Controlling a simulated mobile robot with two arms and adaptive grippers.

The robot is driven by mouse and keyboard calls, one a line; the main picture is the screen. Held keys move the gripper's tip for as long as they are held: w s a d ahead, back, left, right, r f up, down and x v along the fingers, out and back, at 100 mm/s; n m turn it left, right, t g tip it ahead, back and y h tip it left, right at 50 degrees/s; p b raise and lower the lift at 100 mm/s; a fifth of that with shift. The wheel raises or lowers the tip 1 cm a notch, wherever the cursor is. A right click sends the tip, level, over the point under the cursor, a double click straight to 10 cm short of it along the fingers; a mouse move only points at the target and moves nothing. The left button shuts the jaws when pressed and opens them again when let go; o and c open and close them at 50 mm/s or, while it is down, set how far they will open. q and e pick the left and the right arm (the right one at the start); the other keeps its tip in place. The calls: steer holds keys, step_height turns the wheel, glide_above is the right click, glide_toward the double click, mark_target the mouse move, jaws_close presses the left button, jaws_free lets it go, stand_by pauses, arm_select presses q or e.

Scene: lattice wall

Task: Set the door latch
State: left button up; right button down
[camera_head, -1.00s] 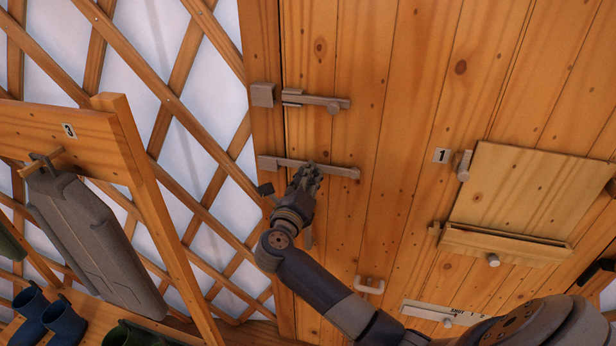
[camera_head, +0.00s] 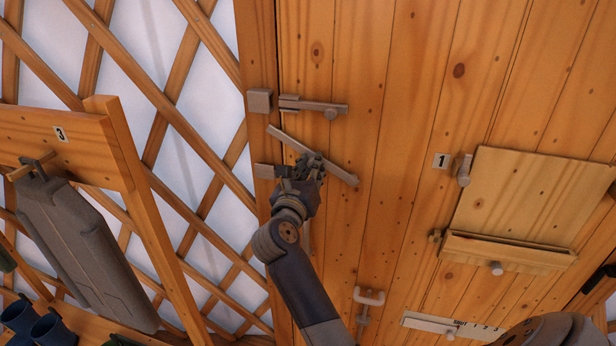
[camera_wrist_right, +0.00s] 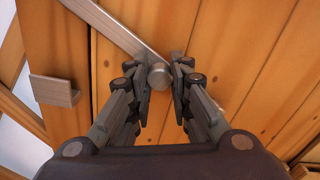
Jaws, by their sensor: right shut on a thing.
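My right gripper (camera_head: 311,168) is at the middle of the bar. In the right wrist view, its fingers (camera_wrist_right: 164,78) are shut on the round knob (camera_wrist_right: 158,75) of the bar (camera_wrist_right: 105,22), and the catch (camera_wrist_right: 54,90) stands clear at the left. My left gripper is not in view.
A sliding bolt (camera_head: 318,106) with its keeper (camera_head: 260,101) sits above the latch. A white handle (camera_head: 369,297) is lower on the door. A hatch panel (camera_head: 520,200) is at the right. A rack post (camera_head: 150,220) with a hanging grey case (camera_head: 85,245) stands at the left.

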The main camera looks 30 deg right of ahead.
steer(key=shift+s+d+r+m, duration=0.2)
steer(key=shift+r+m, duration=0.4)
steer(key=c, duration=1.4)
jaws_free()
steer(key=shift+f, duration=0.1)
